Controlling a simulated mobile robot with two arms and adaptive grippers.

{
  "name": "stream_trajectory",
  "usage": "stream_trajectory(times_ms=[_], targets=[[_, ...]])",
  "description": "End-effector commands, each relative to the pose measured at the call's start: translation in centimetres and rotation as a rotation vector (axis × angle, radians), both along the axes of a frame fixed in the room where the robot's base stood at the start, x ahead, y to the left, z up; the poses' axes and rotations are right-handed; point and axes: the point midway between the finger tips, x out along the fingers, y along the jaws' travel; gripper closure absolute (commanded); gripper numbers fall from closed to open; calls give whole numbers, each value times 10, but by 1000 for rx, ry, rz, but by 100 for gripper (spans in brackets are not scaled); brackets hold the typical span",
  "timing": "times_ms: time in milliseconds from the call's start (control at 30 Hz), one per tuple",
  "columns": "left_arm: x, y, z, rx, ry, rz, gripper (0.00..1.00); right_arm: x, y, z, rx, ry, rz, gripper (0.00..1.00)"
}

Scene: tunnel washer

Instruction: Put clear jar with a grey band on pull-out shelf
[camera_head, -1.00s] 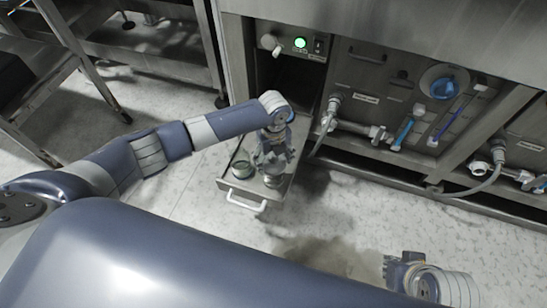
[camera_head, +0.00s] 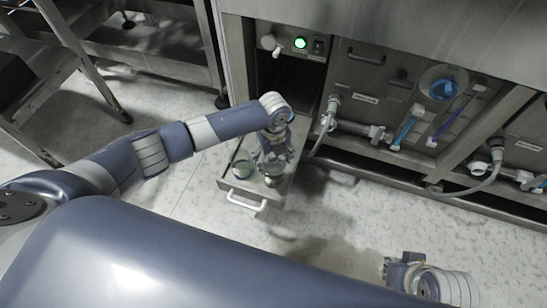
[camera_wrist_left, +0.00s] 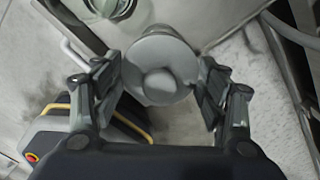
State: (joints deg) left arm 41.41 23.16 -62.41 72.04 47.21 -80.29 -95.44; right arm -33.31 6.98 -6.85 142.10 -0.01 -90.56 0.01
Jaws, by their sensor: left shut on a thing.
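The pull-out shelf (camera_head: 232,184) is a metal tray with a white front handle, drawn out of the machine. My left gripper (camera_head: 272,160) is over its right part, pointing down. In the left wrist view, my left gripper (camera_wrist_left: 157,95) is closed around a jar with a round grey top and knob (camera_wrist_left: 160,72), which also shows below the fingers in the head view (camera_head: 271,178). Its band cannot be made out. Whether its base touches the shelf is unclear. My right gripper (camera_head: 393,270) is low over the floor at the lower right, its fingers partly hidden.
A second, greenish clear jar (camera_head: 242,168) stands on the shelf's left part, near the held jar. A hose and pipe valve (camera_head: 333,106) are close to the shelf's right. A metal rack (camera_head: 60,85) stands at the left. The floor before the shelf is clear.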

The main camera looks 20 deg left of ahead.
Motion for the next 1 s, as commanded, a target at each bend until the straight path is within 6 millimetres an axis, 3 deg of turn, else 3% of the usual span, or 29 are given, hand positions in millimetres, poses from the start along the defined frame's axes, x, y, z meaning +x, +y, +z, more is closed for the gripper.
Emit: stream_trajectory(times_ms=[367,400,500,767,833,1000], targets=[[0,0,0,0,0,0,47,0,0,0,0,-1,0,100],[0,0,0,0,0,0,26,0,0,0,0,-1,0,100],[0,0,0,0,0,0,9,0,0,0,0,-1,0,100],[0,0,0,1,1,1,9,0,1,0,3,-2,0,100],[0,0,0,1,1,1,0,0,1,0,3,-2,-1,100],[0,0,0,1,1,1,0,0,1,0,4,-1,-1,100]])
